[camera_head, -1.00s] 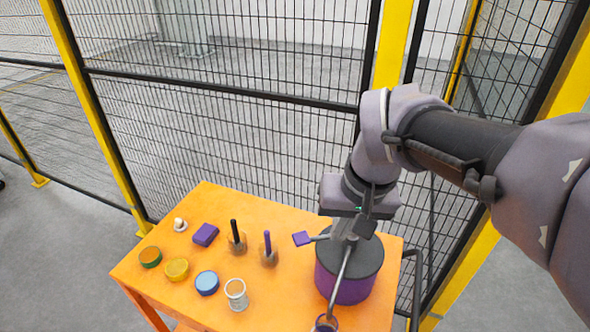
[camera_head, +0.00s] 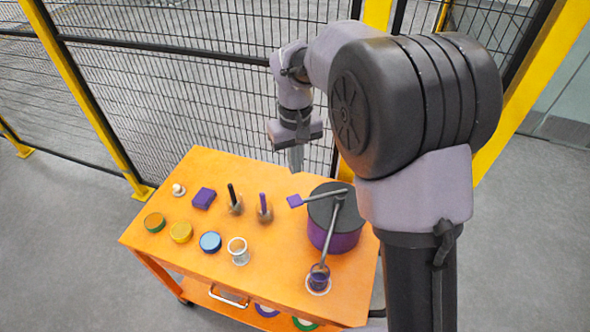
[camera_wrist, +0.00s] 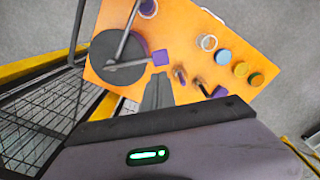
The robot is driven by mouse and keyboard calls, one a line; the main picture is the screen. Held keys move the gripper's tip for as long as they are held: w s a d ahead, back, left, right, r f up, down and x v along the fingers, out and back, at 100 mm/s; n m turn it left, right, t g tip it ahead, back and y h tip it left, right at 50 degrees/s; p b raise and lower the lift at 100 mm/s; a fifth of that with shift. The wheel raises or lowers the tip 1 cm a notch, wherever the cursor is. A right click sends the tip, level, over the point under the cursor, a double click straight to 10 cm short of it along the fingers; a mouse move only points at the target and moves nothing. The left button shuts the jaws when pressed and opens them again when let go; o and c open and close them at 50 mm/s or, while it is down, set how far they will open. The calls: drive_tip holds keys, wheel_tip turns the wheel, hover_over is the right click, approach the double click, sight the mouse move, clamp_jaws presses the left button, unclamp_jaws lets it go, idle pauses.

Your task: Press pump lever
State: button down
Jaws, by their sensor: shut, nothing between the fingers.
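The pump (camera_head: 333,236) is a purple drum with a dark grey lid at the right end of the orange table. Its grey lever with a purple square tip (camera_head: 295,201) sticks out to the left from the top. A grey spout runs from the lid down to a small glass cup (camera_head: 318,279). My gripper (camera_head: 296,168) is shut and empty, above the table's back edge and apart from the lever tip. In the wrist view the pump lid (camera_wrist: 118,57), the purple tip (camera_wrist: 160,57) and the shut fingers (camera_wrist: 158,88) show, with the tip just beyond the fingers.
On the orange table (camera_head: 270,287) stand two brushes or tools in holders (camera_head: 235,206), a purple block (camera_head: 203,198), a white knob (camera_head: 178,190), several round tins (camera_head: 181,232) and an empty glass (camera_head: 238,250). Wire fence (camera_head: 200,110) stands close behind.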

sight(295, 199)
wheel_tip(295, 199, down, 11)
drive_tip(key=shift+f+b, duration=0.15)
drive_tip(key=shift+b, duration=0.75)
